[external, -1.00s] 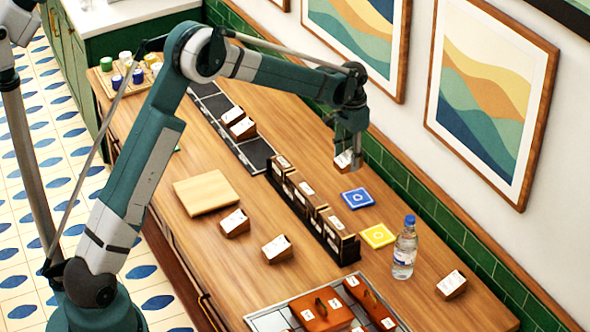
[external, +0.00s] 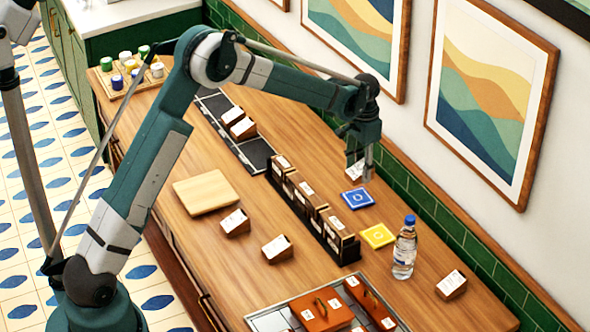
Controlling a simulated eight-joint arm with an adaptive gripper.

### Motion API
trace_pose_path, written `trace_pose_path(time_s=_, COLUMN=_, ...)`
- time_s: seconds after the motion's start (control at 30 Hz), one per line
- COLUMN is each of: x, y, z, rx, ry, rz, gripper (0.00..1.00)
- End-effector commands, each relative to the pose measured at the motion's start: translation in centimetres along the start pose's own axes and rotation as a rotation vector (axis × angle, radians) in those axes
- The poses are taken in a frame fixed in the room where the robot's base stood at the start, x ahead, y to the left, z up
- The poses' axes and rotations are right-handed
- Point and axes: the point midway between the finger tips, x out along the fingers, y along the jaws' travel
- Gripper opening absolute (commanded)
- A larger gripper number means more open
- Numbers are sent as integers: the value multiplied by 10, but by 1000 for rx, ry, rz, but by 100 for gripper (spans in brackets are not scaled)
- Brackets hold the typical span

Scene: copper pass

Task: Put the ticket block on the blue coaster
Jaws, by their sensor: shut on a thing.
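My gripper (external: 361,172) is over the far right side of the wooden counter, near the green tiled wall. It is shut on a ticket block (external: 355,168), a small brown block with a white face, partly hidden by the fingers. The block is just behind the blue coaster (external: 357,198) in the picture and appears to be above the counter; its exact height is hard to tell. The blue coaster lies flat and bare, with a white mark on it. Similar ticket blocks stand at the middle (external: 235,222), at the front (external: 277,249) and at the right (external: 451,285).
A yellow coaster (external: 378,235) lies beside the blue one, with a water bottle (external: 404,248) to its right. A dark rack (external: 312,208) of boxes stands left of the coasters. A wooden board (external: 206,192) lies further left. Picture frames hang on the wall.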

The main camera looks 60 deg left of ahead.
Motion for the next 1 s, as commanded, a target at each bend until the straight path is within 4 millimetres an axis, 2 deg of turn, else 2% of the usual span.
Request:
trace_pose_path(time_s=0.1, x=18, y=0, z=0, rx=0, ry=0, rz=0, gripper=19)
trace_pose_path(time_s=0.23, x=31, y=0, z=0, rx=0, ry=0, rz=0, gripper=19)
trace_pose_path(time_s=0.73, x=40, y=0, z=0, rx=0, ry=0, rz=0, gripper=19)
trace_pose_path(time_s=1.0, x=66, y=0, z=0, rx=0, ry=0, rz=0, gripper=19)
